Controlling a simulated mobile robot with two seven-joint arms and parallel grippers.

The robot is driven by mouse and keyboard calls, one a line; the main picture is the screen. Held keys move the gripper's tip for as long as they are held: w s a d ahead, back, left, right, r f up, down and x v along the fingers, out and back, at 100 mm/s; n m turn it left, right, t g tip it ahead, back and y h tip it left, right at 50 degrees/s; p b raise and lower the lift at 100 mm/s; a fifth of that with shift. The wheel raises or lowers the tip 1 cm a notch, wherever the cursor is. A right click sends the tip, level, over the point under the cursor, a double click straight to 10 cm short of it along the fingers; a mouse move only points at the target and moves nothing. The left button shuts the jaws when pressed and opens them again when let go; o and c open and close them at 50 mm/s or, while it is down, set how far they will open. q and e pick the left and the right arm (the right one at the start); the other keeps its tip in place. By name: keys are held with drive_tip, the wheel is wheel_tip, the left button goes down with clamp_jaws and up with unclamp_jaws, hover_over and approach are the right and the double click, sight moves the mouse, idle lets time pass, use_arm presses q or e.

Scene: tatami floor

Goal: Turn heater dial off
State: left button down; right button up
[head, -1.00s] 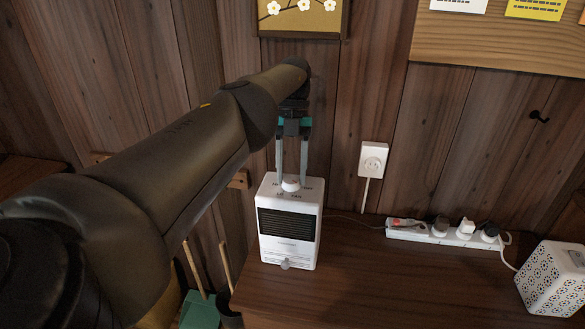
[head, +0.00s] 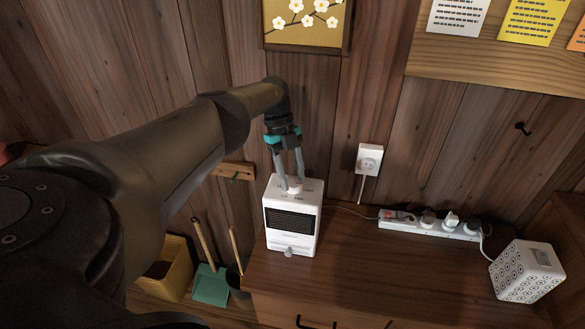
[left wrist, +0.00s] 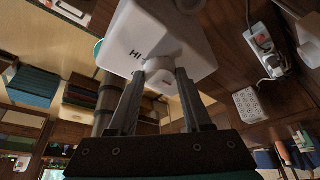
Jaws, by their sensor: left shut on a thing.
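The white heater (head: 292,214) with a dark front grille stands upright on the wooden cabinet top (head: 345,265). Its round white dial (head: 294,187) is on the top face, with small printed marks around it. My left gripper (head: 291,186) comes down from above, and its two fingers are shut on the dial. In the left wrist view the dial (left wrist: 157,68) sits between the fingertips, beside a "HI" mark on the heater top (left wrist: 150,30). The other marks are too small or hidden to read. My right gripper is not in view.
A power strip (head: 428,227) with plugs lies to the right of the heater, and a white patterned box (head: 527,272) stands further right. A wall outlet (head: 368,159) is behind. A yellow bin (head: 172,268) and a green dustpan (head: 211,285) are left of the cabinet.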

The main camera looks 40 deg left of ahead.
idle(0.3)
use_arm(q)
drive_tip(key=shift+c, duration=1.6)
unclamp_jaws()
drive_tip(key=b+v, duration=0.1)
drive_tip(key=v, duration=0.4)
drive_tip(key=shift+a+r, duration=0.15)
drive_tip(key=shift+r, duration=0.05)
drive_tip(key=shift+b+v, duration=0.45)
drive_tip(key=shift+v, duration=0.55)
drive_tip(key=shift+s, duration=0.1)
